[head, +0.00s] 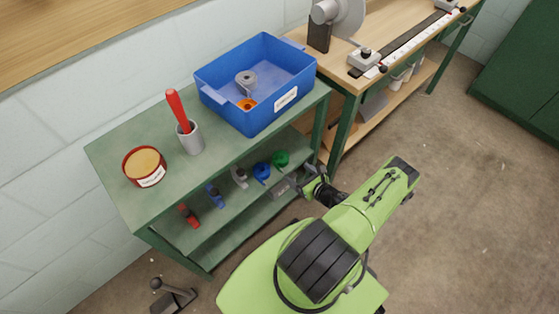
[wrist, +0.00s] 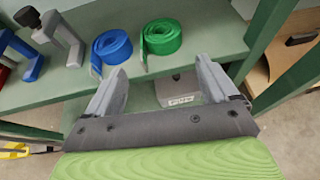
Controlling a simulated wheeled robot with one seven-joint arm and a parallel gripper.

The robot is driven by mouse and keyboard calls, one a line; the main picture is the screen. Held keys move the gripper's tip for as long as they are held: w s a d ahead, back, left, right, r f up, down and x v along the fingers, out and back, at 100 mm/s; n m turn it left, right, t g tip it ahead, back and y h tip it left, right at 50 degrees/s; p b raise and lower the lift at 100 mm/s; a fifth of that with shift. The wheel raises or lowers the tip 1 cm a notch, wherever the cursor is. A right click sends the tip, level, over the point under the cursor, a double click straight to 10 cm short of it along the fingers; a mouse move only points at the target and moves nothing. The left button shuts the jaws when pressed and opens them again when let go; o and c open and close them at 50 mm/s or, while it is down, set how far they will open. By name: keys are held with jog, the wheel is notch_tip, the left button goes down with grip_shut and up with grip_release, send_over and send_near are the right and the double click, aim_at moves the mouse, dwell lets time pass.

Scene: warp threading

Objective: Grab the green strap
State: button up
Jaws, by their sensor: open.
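The green strap (wrist: 161,37) is a rolled coil lying on the green shelf (wrist: 195,58), right of the blue strap (wrist: 112,47) in the wrist view. In the head view the green strap (head: 280,158) sits on the middle shelf near its right end. My gripper (wrist: 160,82) is open and empty, its two grey fingers spread just in front of the shelf edge. The green strap lies ahead of the gap between the fingers, apart from them. In the head view my gripper (head: 290,185) is small and partly hidden by my arm.
Clamps in grey (wrist: 58,35), blue and red stand left of the straps. A shelf post (wrist: 270,35) rises close on the right. A grey labelled box (wrist: 178,90) sits on the level below. A blue bin (head: 262,90) stands on top.

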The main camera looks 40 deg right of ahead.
aim_at(286, 164)
jog(key=b+x, duration=0.3)
jog(key=x, duration=0.6)
jog(key=shift+d, duration=0.15)
jog(key=shift+s+r, duration=0.1)
jog(key=shift+r, duration=0.05)
jog(key=c, duration=0.9)
